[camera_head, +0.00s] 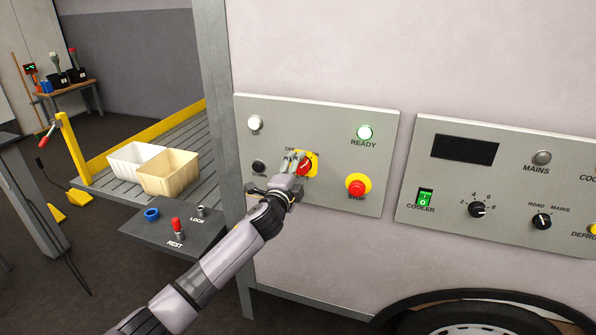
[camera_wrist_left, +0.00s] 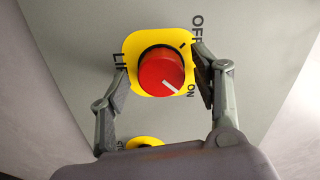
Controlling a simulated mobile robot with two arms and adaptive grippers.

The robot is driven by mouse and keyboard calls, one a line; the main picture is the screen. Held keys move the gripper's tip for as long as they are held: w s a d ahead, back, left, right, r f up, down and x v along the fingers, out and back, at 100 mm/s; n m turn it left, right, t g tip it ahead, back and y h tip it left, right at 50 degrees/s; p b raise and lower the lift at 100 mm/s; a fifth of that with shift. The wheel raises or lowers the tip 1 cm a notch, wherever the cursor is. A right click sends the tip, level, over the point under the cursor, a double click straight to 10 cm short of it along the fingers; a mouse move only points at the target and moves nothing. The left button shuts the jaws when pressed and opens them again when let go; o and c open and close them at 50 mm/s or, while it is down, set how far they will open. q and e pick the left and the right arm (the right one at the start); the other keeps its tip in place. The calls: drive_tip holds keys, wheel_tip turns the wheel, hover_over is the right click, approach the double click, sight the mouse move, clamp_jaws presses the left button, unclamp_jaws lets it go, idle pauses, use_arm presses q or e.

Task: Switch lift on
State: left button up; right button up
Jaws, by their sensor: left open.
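The lift switch is a red rotary knob (camera_head: 306,167) on a yellow plate, set in the grey control panel (camera_head: 330,195). It also shows large in the left wrist view (camera_wrist_left: 158,72), where its white mark points to the lower right, towards the ON label. My left gripper (camera_head: 294,164) is at the knob, and in the left wrist view its fingers (camera_wrist_left: 162,78) stand apart, one on each side of it. Whether they touch the knob is unclear. My right gripper is not in view.
Close by on the panel are the UP button (camera_head: 255,123), a black button (camera_head: 259,166) and the red STOP button (camera_head: 357,187). A second panel (camera_head: 500,170) with a green cooler switch is to the right. A REST/LOCK shelf (camera_head: 150,232) juts out lower left.

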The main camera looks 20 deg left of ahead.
use_arm(q)
drive_tip(key=s, duration=1.2)
drive_tip(key=shift+a, duration=0.2)
drive_tip(key=shift+f, duration=0.1)
